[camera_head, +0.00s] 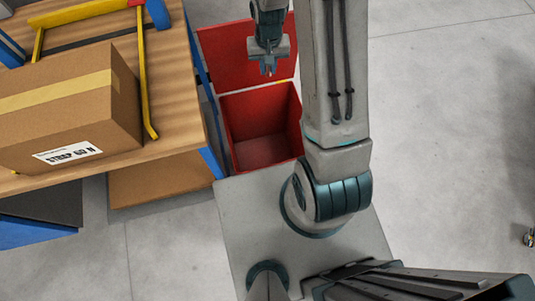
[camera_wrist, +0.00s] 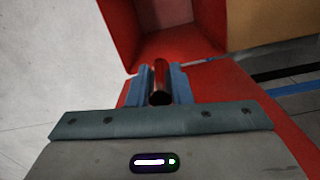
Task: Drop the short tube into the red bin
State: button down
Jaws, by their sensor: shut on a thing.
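The red bin (camera_head: 262,125) stands on the floor right of the workbench in the head view, its lid raised at the back. In the wrist view the bin's open inside (camera_wrist: 180,42) shows beyond the fingers. My gripper (camera_head: 268,70) is at the top of the head view, in front of the raised lid and toward the far side of the opening.
A wooden workbench (camera_head: 170,75) with blue legs stands at the left, close to the bin. On it are a cardboard box (camera_head: 65,110) and a yellow frame (camera_head: 143,70). The grey floor (camera_head: 450,130) at the right is mostly clear.

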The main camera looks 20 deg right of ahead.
jog(key=s+f+m+b, duration=0.2)
jog(key=f+b, duration=0.8)
jog(key=s+f+m+b, duration=0.2)
jog(key=f+b, duration=0.9)
jog(key=shift+s, duration=0.25)
notch_tip(320, 180, down, 6)
jog(key=b, duration=0.4)
jog(key=shift+a, duration=0.1)
jog(key=c, duration=1.2)
grip_release()
jog(key=shift+c, duration=0.2)
notch_tip(320, 180, up, 14)
jog(key=p, duration=0.4)
